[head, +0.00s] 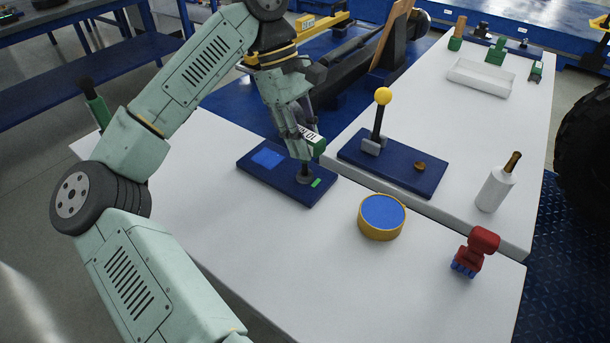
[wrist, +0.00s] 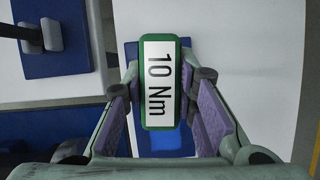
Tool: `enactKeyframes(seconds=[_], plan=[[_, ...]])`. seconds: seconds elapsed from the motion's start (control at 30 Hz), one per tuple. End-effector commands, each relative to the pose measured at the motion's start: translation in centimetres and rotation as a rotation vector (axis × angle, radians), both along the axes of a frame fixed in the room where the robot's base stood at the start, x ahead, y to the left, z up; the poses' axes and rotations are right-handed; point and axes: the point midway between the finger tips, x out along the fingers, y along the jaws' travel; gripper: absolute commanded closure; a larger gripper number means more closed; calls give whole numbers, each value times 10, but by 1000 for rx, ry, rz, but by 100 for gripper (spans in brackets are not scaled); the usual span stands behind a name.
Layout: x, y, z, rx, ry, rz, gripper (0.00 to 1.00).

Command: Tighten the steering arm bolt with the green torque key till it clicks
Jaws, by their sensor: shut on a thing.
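My gripper (head: 303,128) is shut on the green torque key (head: 318,147). The key's white label reads "10 Nm" in the wrist view (wrist: 160,82), between my gripper's two purple pads. The key is above the near end of a dark blue plate (head: 262,179) on the white table. A dark round piece (head: 305,178) stands on that plate directly below the key, with a small green mark (head: 316,183) beside it. It may be the bolt or the key's lower end; I cannot tell. Whether the key is seated on a bolt is hidden.
A second blue plate (head: 430,183) bears a yellow-knobbed lever (head: 383,97). A blue-topped yellow round (head: 382,215), a red object (head: 479,248) and a white bottle (head: 496,188) stand to the right. A white tray (head: 481,77) lies farther back. The front table is mostly clear.

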Motion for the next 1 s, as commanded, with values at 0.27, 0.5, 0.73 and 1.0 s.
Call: enactKeyframes(seconds=[0.27, 0.5, 0.73, 1.0], plan=[[0, 0, 8, -1, -1, 0, 100], [0, 0, 15, -1, -1, 0, 100], [0, 0, 22, 0, -1, 0, 100], [0, 0, 30, -1, -1, 0, 100]])
